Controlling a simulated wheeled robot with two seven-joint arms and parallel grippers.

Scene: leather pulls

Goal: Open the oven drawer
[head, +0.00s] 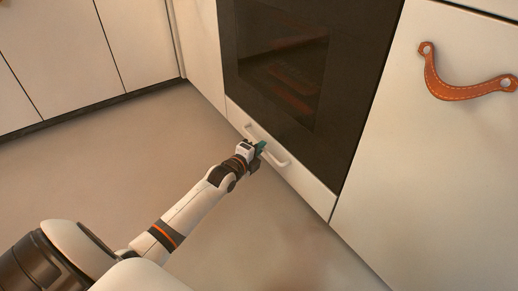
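The oven drawer (305,185) is a low white panel under the dark oven door (275,65). It sits flush with the cabinet fronts, so it looks shut. Its white bar handle (278,160) runs along the front. My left gripper (260,147) is at the middle of this handle, with a teal fingertip over or against it. The gripper hides part of the bar, and I cannot tell whether the fingers are closed around it. My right gripper is not in view.
A white cabinet front (430,170) with an orange leather pull (462,92) stands right of the oven. More white cabinets (80,50) line the back left. The grey-beige floor (120,155) in front of the drawer is clear.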

